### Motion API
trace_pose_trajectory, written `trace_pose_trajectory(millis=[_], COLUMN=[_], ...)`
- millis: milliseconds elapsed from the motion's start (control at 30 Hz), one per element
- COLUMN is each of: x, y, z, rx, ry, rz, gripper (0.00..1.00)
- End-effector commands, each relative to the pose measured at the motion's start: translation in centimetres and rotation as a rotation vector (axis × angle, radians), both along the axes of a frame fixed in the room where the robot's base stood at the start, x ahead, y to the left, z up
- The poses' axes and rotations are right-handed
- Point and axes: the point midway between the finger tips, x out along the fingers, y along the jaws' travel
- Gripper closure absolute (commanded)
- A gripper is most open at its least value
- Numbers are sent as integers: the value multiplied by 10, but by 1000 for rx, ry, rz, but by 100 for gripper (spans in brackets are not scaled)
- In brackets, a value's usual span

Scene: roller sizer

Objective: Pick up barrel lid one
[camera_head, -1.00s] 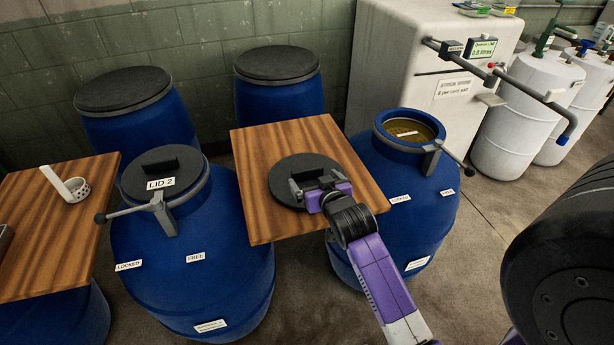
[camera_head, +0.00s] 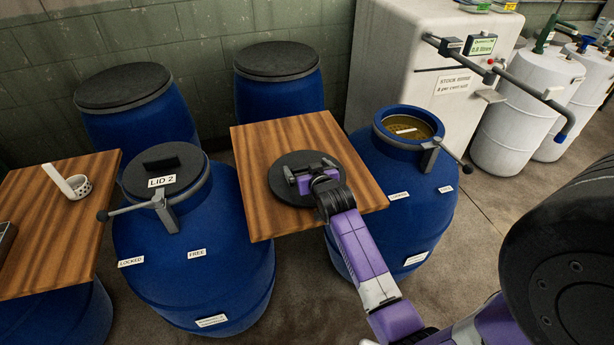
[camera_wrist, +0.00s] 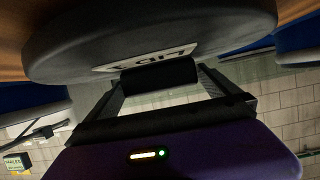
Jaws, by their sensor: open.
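Barrel lid one (camera_head: 276,192) is a round black disc lying on the wooden board in the middle of the head view. In the wrist view the lid (camera_wrist: 60,42) fills the top, with a white label (camera_wrist: 150,58) upside down and partly covered by the dark bar-shaped handle (camera_wrist: 160,75). My gripper (camera_head: 311,169) is over the lid with its fingers spread. In the wrist view the fingers reach up on either side of the handle, which shows between them. I cannot tell whether either finger touches it.
The board (camera_head: 262,150) adjoins an open blue barrel (camera_head: 400,190) on the right, with a clamp lever on its rim. A barrel with LID 2 (camera_head: 185,240) stands at left. A second wooden top (camera_head: 40,220) holds a white cup. A large dark round part of mine fills the right edge.

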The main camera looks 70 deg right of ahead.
Motion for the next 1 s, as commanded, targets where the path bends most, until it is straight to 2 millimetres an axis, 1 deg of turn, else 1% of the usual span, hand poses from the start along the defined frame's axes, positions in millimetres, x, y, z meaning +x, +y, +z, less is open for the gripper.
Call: trace_pose_trajectory(millis=[33,67,100,167,200,267,300,433,633,767,900,967,1000], x=[0,0,0,0,0,0,0,0,0,0,0,0,1], y=[0,0,0,0,0,0,0,0,0,0,-1,0,-1], z=[0,0,0,0,0,0,0,1,2,7,22,33,43], rx=[0,0,0,0,0,0,0,-2,-2,-2,-4,-5,-7], ry=[0,0,0,0,0,0,0,-2,-2,-2,-3,-5,-6], rz=[0,0,0,0,0,0,0,0,0,0,0,0,0], gripper=[0,4,12,24,31,43,51,77,77,77,77,77,77])
